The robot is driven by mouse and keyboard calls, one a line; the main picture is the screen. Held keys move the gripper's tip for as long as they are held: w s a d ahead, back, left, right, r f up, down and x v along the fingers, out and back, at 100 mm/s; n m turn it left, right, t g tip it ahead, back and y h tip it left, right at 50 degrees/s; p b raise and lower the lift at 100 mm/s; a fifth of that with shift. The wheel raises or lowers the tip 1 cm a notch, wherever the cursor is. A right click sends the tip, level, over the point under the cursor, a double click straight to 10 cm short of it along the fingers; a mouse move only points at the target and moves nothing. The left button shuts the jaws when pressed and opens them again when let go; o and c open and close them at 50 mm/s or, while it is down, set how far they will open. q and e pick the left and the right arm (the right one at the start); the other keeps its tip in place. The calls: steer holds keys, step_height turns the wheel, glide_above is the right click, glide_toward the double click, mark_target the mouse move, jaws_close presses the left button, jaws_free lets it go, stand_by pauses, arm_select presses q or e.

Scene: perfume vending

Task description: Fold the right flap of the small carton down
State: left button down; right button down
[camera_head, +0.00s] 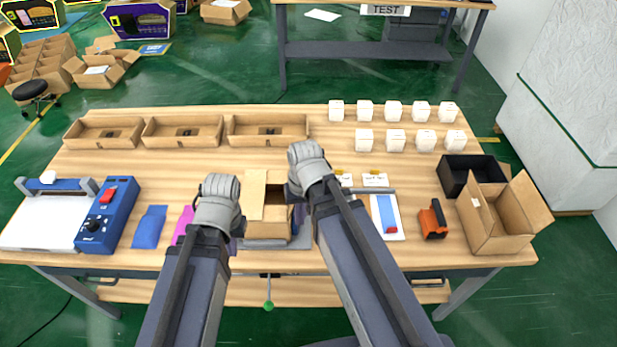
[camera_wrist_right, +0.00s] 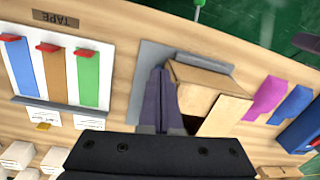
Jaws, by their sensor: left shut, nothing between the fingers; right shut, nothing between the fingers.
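The small carton (camera_head: 267,229) stands on a grey pad (camera_head: 275,246) at the front middle of the table, its top partly open. A flap panel (camera_head: 255,194) covers the left part of the dark opening. The right flap cannot be made out behind my right gripper. My right gripper (camera_head: 299,216) is shut at the carton's right side. In the right wrist view its dark fingers (camera_wrist_right: 158,98) lie against or very near the carton (camera_wrist_right: 200,78); contact cannot be told. My left gripper (camera_head: 236,232) is shut at the carton's left side, mostly hidden by its wrist.
Three shallow trays (camera_head: 183,131) and several white boxes (camera_head: 396,140) stand at the back. Right of the carton are a colour-strip card (camera_head: 399,225), an orange-black tool (camera_head: 433,220) and an open carton (camera_head: 489,238). A blue machine (camera_head: 107,216) and a blue piece (camera_head: 149,227) lie left.

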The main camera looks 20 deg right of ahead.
steer(key=w+d+r+m+t+y+b, duration=0.1)
steer(key=w+d+r+m+y, duration=0.2)
steer(key=d+m, duration=0.35)
steer(key=w+d+r+m+t+y+b, duration=0.1)
steer(key=d+r+m+y, duration=0.1)
steer(key=d+m+y, duration=0.4)
steer(key=w+d+r+m+t+y+b, duration=0.1)
steer(key=w+d+r+m+y, duration=0.2)
steer(key=m, duration=0.5)
steer(key=w+a+f+b, duration=0.1)
steer(key=a+f+b, duration=0.1)
steer(key=a, duration=0.3)
steer(key=w+a+f+h+b, duration=0.1)
steer(key=a+f, duration=0.1)
steer(key=a, duration=0.3)
steer(key=shift+w+a+b, duration=0.3)
steer(key=shift+a+b, duration=0.1)
steer(key=shift+f+n, duration=0.1)
steer(key=shift+n, duration=0.15)
